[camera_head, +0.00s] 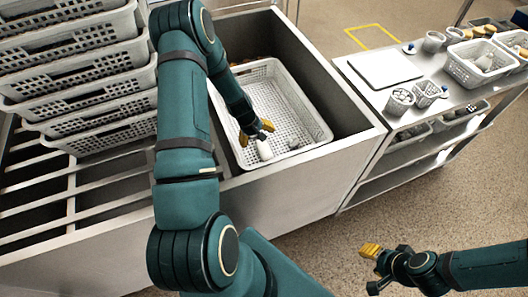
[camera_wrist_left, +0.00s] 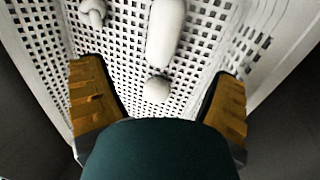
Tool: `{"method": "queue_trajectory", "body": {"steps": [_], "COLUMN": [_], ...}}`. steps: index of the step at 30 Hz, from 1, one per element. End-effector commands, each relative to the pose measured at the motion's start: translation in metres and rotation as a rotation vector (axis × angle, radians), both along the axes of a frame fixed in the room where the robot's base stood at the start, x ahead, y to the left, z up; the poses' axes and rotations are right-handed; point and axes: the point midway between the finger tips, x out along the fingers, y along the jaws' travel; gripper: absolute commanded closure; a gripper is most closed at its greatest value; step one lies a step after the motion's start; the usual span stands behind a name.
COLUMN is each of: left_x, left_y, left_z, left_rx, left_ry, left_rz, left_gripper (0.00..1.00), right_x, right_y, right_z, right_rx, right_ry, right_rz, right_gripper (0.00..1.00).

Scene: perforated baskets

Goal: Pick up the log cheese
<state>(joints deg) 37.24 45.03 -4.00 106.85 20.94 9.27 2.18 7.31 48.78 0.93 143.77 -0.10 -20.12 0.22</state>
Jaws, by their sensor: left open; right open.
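The log cheese, a smooth white rounded cylinder, lies in a white perforated basket (camera_head: 318,128). In the head view the log cheese (camera_head: 264,150) is just below my left gripper (camera_head: 256,133), which reaches down into the basket. In the left wrist view the log cheese (camera_wrist_left: 166,30) lies ahead of the open yellow fingers of the left gripper (camera_wrist_left: 159,78), roughly in line with the gap between them and not held. My right gripper (camera_head: 371,262) is open and empty, above the floor at the lower right.
A white round piece (camera_wrist_left: 157,88) and another white piece (camera_wrist_left: 92,12) lie near the log. The basket stands in a deep metal basin (camera_head: 345,125) with high walls. Stacked baskets (camera_head: 100,105) stand left. A steel table (camera_head: 440,105) with a white board and containers stands right.

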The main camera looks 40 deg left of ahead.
Motion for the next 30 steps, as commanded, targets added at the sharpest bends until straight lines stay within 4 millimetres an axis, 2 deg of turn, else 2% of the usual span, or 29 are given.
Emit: {"method": "queue_trajectory", "body": {"steps": [1, 6, 14, 21, 25, 30], "left_x": [0.003, 0.01, 0.014, 0.017, 0.02, 0.021], "left_y": [-0.002, -0.005, -0.008, -0.012, -0.013, -0.014], "left_z": [-0.013, -0.039, -0.056, -0.09, -0.1, -0.102], "left_rx": [-0.001, 0.0, 0.002, 0.0, 0.001, 0.002], "left_ry": [0.0, 0.0, -0.001, -0.001, -0.002, -0.002], "left_rz": [-0.001, -0.003, -0.003, -0.003, -0.003, -0.002], "left_gripper": [0.12, 0.12, 0.12, 0.12, 0.12, 0.12], "right_x": [0.001, 0.002, 0.003, 0.005, 0.005, 0.005], "right_y": [0.0, 0.0, -0.001, -0.001, -0.001, -0.001], "right_z": [-0.004, -0.009, -0.013, -0.023, -0.025, -0.025], "right_rx": [0.0, -0.001, -0.002, -0.002, -0.003, -0.003], "right_ry": [-0.002, -0.004, -0.007, -0.01, -0.012, -0.013], "right_rz": [-0.001, -0.001, -0.002, -0.003, -0.002, -0.003], "right_gripper": [0.57, 0.57, 0.57, 0.57, 0.57, 0.57]}}
